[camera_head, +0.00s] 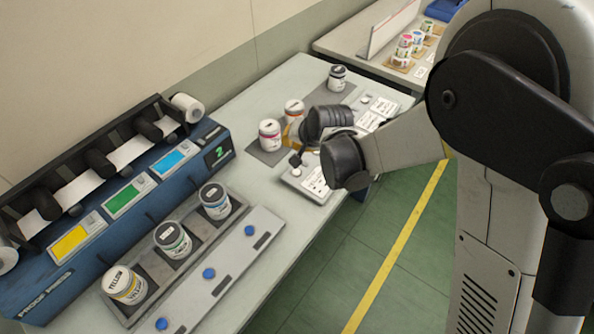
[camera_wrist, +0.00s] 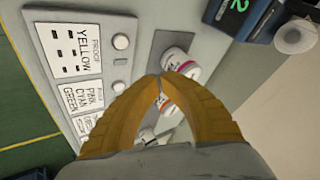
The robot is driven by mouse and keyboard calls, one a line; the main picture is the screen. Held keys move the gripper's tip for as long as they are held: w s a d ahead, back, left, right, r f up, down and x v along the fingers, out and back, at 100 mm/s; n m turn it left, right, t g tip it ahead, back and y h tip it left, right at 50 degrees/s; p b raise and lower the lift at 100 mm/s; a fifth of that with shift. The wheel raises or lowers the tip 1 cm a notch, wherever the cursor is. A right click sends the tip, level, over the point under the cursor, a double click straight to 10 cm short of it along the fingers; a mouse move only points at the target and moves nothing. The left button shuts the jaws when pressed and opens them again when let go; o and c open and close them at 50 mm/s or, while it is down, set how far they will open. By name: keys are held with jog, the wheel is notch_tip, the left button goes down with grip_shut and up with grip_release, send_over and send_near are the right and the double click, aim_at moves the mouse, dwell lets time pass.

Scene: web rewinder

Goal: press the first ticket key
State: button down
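In the wrist view a grey ticket panel (camera_wrist: 75,15) holds a white card (camera_wrist: 78,48) reading PROOF YELLOW. A round white key (camera_wrist: 121,41) stands beside this card, and another round white key (camera_wrist: 119,87) is beside the second card (camera_wrist: 88,97), which lists PINK, CYAN, GREEN. My gripper (camera_wrist: 157,78) has its yellow fingers drawn together at the tips, with nothing seen between them. The tips appear right of the keys, apart from them in the picture; their height is unclear. In the head view my gripper (camera_head: 295,131) is partly hidden behind my wrist, near the ticket cards (camera_head: 318,182).
White jars (camera_head: 270,134) stand on a mat close to my gripper, and one jar (camera_wrist: 181,64) shows just beyond the fingertips. A blue machine (camera_head: 130,200) with coloured screens and a tray of labelled jars (camera_head: 172,240) is at left. A rail with blue buttons (camera_head: 208,273) lies in front.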

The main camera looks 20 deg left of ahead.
aim_at(294, 170)
jog(key=shift+f+b, duration=3.05)
jog(key=shift+f, duration=1.25)
jog(key=shift+f+b, duration=0.4)
jog(key=shift+b, duration=0.05)
jog(key=shift+f+b, duration=0.4)
jog(key=shift+r, duration=0.2)
jog(key=shift+r+p, duration=0.5)
jog(key=shift+r, duration=0.15)
jog(key=shift+r+p, duration=1.65)
jog(key=shift+r, duration=0.85)
